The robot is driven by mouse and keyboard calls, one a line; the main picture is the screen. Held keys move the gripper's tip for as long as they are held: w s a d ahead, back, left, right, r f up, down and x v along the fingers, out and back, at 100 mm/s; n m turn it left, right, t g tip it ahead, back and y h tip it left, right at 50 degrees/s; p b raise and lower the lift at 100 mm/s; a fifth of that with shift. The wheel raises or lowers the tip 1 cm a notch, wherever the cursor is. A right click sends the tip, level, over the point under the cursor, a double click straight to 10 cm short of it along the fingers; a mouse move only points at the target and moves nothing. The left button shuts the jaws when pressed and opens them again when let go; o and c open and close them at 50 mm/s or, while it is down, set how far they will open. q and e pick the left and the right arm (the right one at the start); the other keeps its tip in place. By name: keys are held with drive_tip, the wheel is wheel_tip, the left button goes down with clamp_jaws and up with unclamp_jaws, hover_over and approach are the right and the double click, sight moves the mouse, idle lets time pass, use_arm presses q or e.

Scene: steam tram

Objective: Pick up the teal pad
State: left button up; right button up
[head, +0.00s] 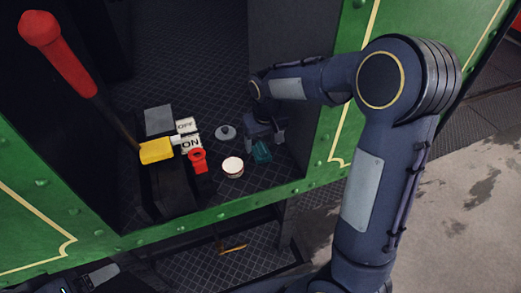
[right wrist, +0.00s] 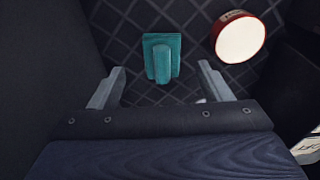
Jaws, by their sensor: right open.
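The teal pad (head: 262,152) lies on the dark patterned tram floor, near the green edge. It is a flat teal plate with a raised grip, seen clearly in the right wrist view (right wrist: 162,58). My right gripper (head: 265,140) is just behind and above the pad in the head view. In the right wrist view my right gripper (right wrist: 160,88) is open and empty, its two fingers apart. The pad shows beyond the fingertips, roughly between their lines. At the lower left of the head view, a dark arm part shows, but I cannot make out the left gripper's jaws.
A red-rimmed white round tin (head: 232,167) sits left of the pad, also in the wrist view (right wrist: 240,38). A grey round lid (head: 225,132), a red item (head: 198,160), ON/OFF signs (head: 190,143) and a red-handled lever (head: 62,60) stand farther left. The green wall (head: 335,130) rises close on the right.

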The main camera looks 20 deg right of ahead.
sight(261, 147)
drive_tip(key=f, duration=0.2)
drive_tip(key=w+f, duration=0.1)
drive_tip(key=f, duration=0.1)
drive_tip(key=shift+f, duration=0.25)
drive_tip(key=shift+a, duration=0.1)
drive_tip(key=shift+c, duration=0.2)
drive_tip(key=c, duration=1)
drive_tip(key=shift+c, duration=0.2)
drive_tip(key=shift+r, duration=0.45)
wheel_tip(261, 147, up, 2)
drive_tip(key=shift+w+r, duration=0.1)
drive_tip(key=shift+r, duration=0.1)
drive_tip(key=s+a+r+b, duration=0.1)
drive_tip(key=s+a+r, duration=0.2)
drive_tip(key=s+r, duration=0.6)
drive_tip(key=s, duration=0.5)
drive_tip(key=shift+r, duration=0.4)
